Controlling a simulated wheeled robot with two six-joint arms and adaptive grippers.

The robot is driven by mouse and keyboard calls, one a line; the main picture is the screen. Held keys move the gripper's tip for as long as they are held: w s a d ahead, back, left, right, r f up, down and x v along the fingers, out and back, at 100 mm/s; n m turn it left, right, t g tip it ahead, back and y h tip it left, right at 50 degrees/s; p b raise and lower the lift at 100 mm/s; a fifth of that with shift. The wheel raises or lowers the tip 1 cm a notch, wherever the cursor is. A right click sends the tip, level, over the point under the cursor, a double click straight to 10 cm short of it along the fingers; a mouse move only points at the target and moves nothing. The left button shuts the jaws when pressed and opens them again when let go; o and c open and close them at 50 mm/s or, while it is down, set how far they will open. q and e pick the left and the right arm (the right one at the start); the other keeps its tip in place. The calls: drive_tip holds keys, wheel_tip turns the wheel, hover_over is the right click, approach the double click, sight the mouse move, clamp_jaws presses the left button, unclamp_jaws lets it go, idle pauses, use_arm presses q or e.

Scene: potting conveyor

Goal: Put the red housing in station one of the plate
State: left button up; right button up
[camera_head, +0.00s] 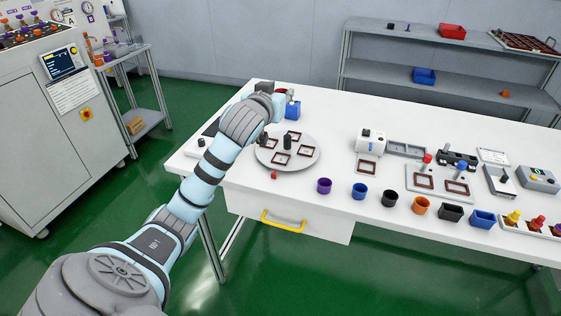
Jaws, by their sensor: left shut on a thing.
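The round grey plate (313,158) lies on the white table, with several dark red-brown square frames on it and a dark post at its middle. My left gripper (279,104) is over the table at the plate's far left edge. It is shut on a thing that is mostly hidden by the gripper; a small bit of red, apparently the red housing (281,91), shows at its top. A small red piece (274,175) sits at the plate's near edge. I cannot read any station number. My right gripper is not in view.
A blue block (293,109) stands close beside my left gripper. Purple (324,186), blue (360,191), black (389,199) and orange (420,205) cups line the table's front edge. Fixtures and a white device (370,142) fill the right side. Some table is clear behind the plate.

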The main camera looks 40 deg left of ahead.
sight(279, 162)
use_arm(q)
wheel_tip(279, 162, down, 19)
drive_tip(key=b, duration=0.5)
drive_tip(key=shift+s+f+b, duration=0.1)
drive_tip(key=shift+b, duration=0.2)
drive_tip(key=o, duration=0.8)
drive_tip(key=shift+s, duration=0.1)
drive_tip(key=p+v, duration=0.2)
drive_tip(key=v, duration=0.9)
drive_tip(key=shift+s+r+p, duration=0.25)
drive_tip(key=shift+s+p, duration=0.1)
drive_tip(key=shift+d, duration=0.1)
